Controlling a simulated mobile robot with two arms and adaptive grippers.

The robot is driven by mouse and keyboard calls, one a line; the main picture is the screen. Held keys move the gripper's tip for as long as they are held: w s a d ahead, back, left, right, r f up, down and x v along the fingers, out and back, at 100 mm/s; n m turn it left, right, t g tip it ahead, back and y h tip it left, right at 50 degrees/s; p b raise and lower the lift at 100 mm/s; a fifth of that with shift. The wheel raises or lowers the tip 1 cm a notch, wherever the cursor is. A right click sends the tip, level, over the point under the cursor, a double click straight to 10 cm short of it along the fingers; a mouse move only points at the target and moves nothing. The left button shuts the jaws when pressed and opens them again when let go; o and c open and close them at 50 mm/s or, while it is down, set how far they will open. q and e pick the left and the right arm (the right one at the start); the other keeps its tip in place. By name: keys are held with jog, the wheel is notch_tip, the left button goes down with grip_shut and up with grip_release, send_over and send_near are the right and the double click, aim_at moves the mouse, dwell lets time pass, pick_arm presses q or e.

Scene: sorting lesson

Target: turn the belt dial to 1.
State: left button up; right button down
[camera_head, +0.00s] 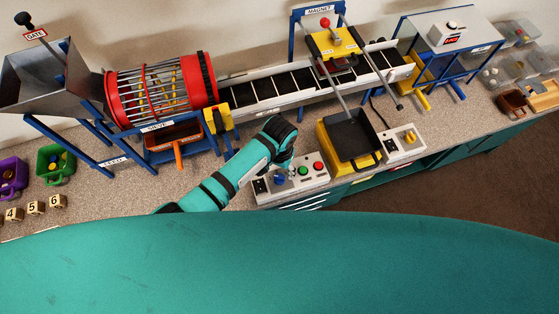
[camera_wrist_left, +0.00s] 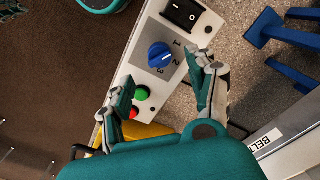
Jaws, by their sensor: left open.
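The belt control box (camera_head: 262,199) is a white panel on the bench front; it also shows in the left wrist view (camera_wrist_left: 137,67). Its blue dial (camera_wrist_left: 160,55) has the marks 1, 2 and 3 beside it, and its white pointer line seems to face the 2. In the head view the dial (camera_head: 279,179) is just beside my fingers. My left gripper (camera_head: 287,169) is over the box. In the left wrist view its fingers (camera_wrist_left: 164,77) are spread, one on each side of the dial's line, empty and apart from the dial. My right gripper is out of view.
The box also carries a black rocker switch (camera_wrist_left: 185,12), a green button (camera_wrist_left: 142,92) and a red button (camera_wrist_left: 133,112). The conveyor (camera_head: 290,85) runs behind. A yellow-and-black bin (camera_head: 349,142) and another control box (camera_head: 400,148) stand to the right.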

aim_at(279, 177)
pick_arm(q)
notch_tip(279, 177, up, 6)
jog(key=shift+f, duration=0.25)
jog(key=shift+s+f, duration=0.1)
dwell(0.4)
